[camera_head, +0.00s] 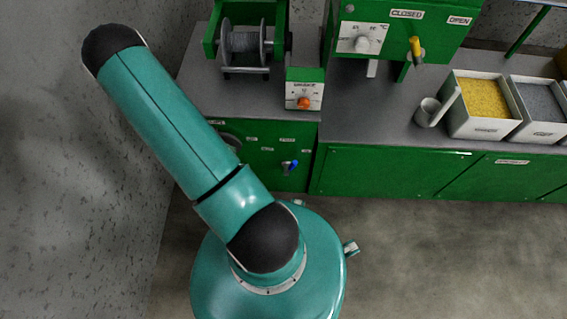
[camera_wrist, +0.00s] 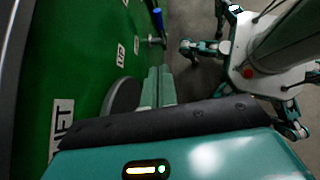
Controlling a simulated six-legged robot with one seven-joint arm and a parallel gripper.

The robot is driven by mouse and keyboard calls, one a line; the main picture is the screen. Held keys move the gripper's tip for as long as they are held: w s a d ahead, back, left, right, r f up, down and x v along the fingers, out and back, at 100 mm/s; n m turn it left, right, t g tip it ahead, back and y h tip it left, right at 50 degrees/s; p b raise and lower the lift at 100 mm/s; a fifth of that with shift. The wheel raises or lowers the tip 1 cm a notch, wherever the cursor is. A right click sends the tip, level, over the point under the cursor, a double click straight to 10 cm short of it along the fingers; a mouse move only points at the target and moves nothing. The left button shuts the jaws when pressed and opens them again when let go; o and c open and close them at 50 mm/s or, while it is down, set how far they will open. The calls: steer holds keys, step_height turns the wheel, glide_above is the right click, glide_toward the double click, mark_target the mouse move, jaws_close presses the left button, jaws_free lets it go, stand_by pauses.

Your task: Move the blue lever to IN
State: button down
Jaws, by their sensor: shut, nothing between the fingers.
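The blue lever (camera_head: 290,165) sticks out from the green cabinet front, below several small white labels too small to read. In the wrist view the blue lever (camera_wrist: 157,18) shows at the top, on a metal pivot on the green panel. My gripper (camera_wrist: 160,72) is shut and empty. Its fingers point up the picture toward the lever, beside the panel, with a clear gap to the lever. In the head view my gripper is out of sight; only my arm and base show.
A dark round part (camera_wrist: 121,97) on the panel lies close left of my fingers. A cable drum (camera_head: 245,45) and an orange-knob box (camera_head: 304,95) stand on the grey worktop (camera_head: 385,120). A yellow lever (camera_head: 416,48) and bins (camera_head: 483,100) are right. The floor is clear.

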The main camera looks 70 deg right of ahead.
steer(key=s+f, duration=0.1)
glide_toward(293, 164)
steer(key=f, duration=0.2)
steer(key=s+d+f, duration=0.1)
steer(key=f, duration=0.1)
steer(key=s+f, duration=0.1)
steer(key=f, duration=0.1)
steer(key=shift+d+f, duration=0.2)
steer(key=shift+d, duration=0.15)
steer(key=shift+s+d+f, duration=0.15)
steer(key=shift+s+d, duration=0.1)
steer(key=shift+s, duration=0.3)
steer(key=shift+s+d, duration=0.15)
steer(key=shift+s, duration=0.55)
steer(key=shift+s+d, duration=0.15)
steer(key=shift+s, duration=0.6)
steer(key=shift+w, duration=0.1)
